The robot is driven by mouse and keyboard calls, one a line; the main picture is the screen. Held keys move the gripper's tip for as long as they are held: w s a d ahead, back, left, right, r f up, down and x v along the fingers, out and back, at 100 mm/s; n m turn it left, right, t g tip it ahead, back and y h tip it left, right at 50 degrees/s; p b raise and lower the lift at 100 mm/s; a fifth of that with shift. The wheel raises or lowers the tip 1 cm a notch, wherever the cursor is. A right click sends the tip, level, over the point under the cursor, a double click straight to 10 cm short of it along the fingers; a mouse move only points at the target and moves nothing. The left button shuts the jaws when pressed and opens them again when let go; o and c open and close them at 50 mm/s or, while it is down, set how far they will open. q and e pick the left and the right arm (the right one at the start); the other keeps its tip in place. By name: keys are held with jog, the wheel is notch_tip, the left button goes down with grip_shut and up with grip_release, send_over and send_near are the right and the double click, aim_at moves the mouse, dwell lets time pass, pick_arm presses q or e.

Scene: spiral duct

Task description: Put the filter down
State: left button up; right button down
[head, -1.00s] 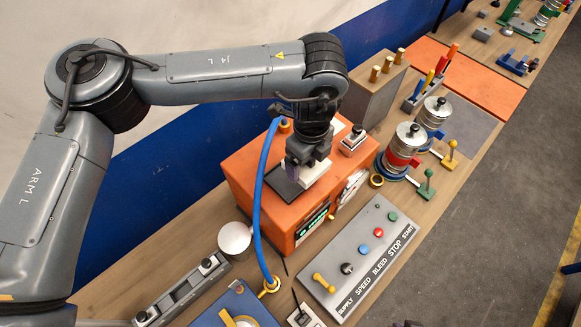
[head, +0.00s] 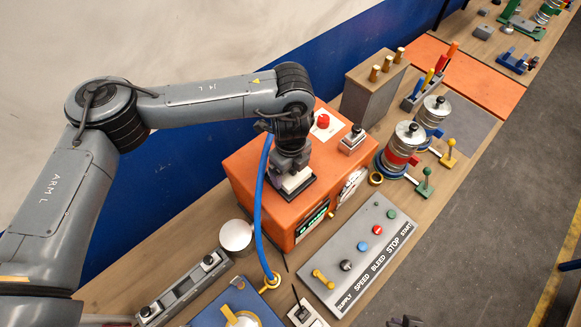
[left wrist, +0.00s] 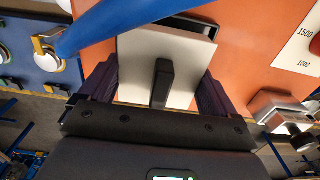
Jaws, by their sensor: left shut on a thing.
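The filter is a pale square block with a black grip tab. My left gripper (head: 291,163) is shut on the filter (head: 298,181) over the top of the orange box (head: 253,165). A dark-rimmed square opening (head: 306,191) shows around the filter's lower edge. In the left wrist view the filter (left wrist: 135,62) sits between the two fingers and covers most of that opening, leaving a dark strip (left wrist: 185,27) at its far edge. I cannot tell whether the filter touches the opening. A dark tip (head: 405,322) at the bottom edge looks like my right gripper, mostly cut off.
A blue hose (head: 258,205) runs beside the gripper down to a brass fitting. A red knob (head: 323,119) and a small metal block (head: 353,139) stand on the box top. A grey button panel (head: 360,250) lies in front of the box.

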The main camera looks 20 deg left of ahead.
pick_arm(q)
jog(key=shift+f, duration=0.65)
jog(key=o, duration=0.8)
jog(key=shift+f+b, duration=0.1)
jog(key=shift+b, duration=0.2)
jog(key=shift+r+p, duration=0.35)
jog(key=shift+r, duration=0.7)
notch_tip(320, 180, up, 11)
jog(key=shift+r+b, duration=0.2)
jog(key=shift+b, duration=0.5)
